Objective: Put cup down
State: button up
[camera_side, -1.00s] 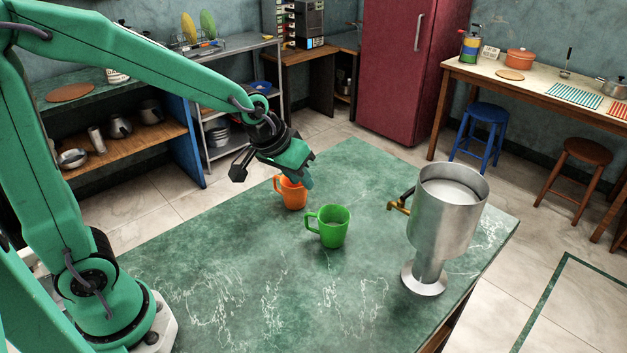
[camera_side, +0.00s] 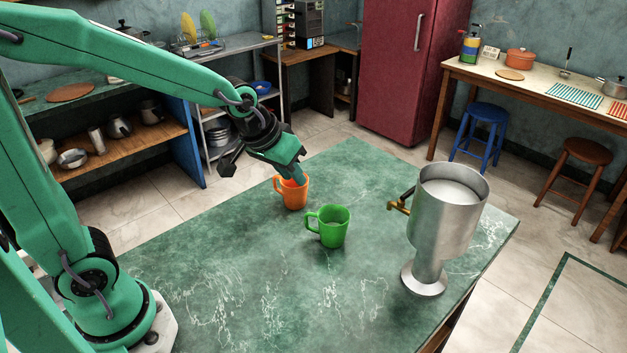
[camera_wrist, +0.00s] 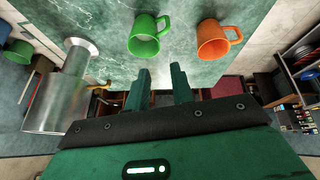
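An orange cup (camera_side: 291,195) stands upright on the green marbled table near its far edge. A green cup (camera_side: 333,228) stands upright on the table in front of it and to the right. In the wrist view the green cup (camera_wrist: 148,36) and the orange cup (camera_wrist: 215,40) both lie beyond the fingertips. My gripper (camera_side: 297,174) points down and overlaps the orange cup's rim in the side view. In the wrist view my gripper (camera_wrist: 160,78) has its two fingers apart with nothing between them. Neither cup is held.
A tall metal dispenser (camera_side: 440,222) with a brass tap (camera_side: 398,207) stands on the table (camera_side: 250,275) to the right of the cups. The table's front and left areas are clear. Shelves, a red fridge (camera_side: 407,75) and stools stand beyond the table.

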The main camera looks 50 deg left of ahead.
jog(key=s+a+r+m, duration=0.1)
jog(key=s+r, duration=0.2)
jog(key=s, duration=0.4)
jog(key=s+a+r, duration=0.1)
jog(key=s+r, duration=0.2)
jog(key=s, duration=0.5)
jog(key=shift+s+a+m, duration=0.15)
jog(key=shift+a+m, duration=0.25)
jog(key=shift+o, duration=1.1)
jog(key=shift+r, duration=0.1)
